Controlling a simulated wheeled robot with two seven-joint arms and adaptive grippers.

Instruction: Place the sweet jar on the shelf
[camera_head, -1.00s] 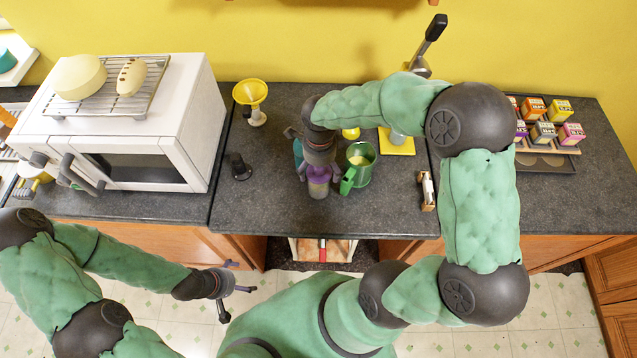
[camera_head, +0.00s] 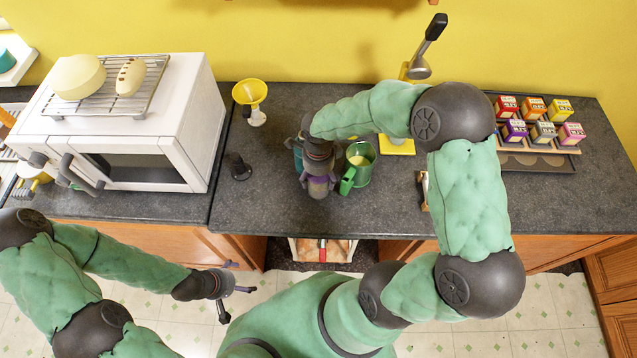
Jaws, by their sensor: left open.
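My left gripper (camera_head: 236,303) is open and empty, low in front of the counter over the floor. No shelf can be identified for certain.
A green mug (camera_head: 359,172) stands close right of the right gripper. A yellow funnel (camera_head: 250,95) and a small black item (camera_head: 240,168) are to the left. A white oven (camera_head: 190,110) fills the counter's left. A rack of small boxes (camera_head: 545,160) is at right.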

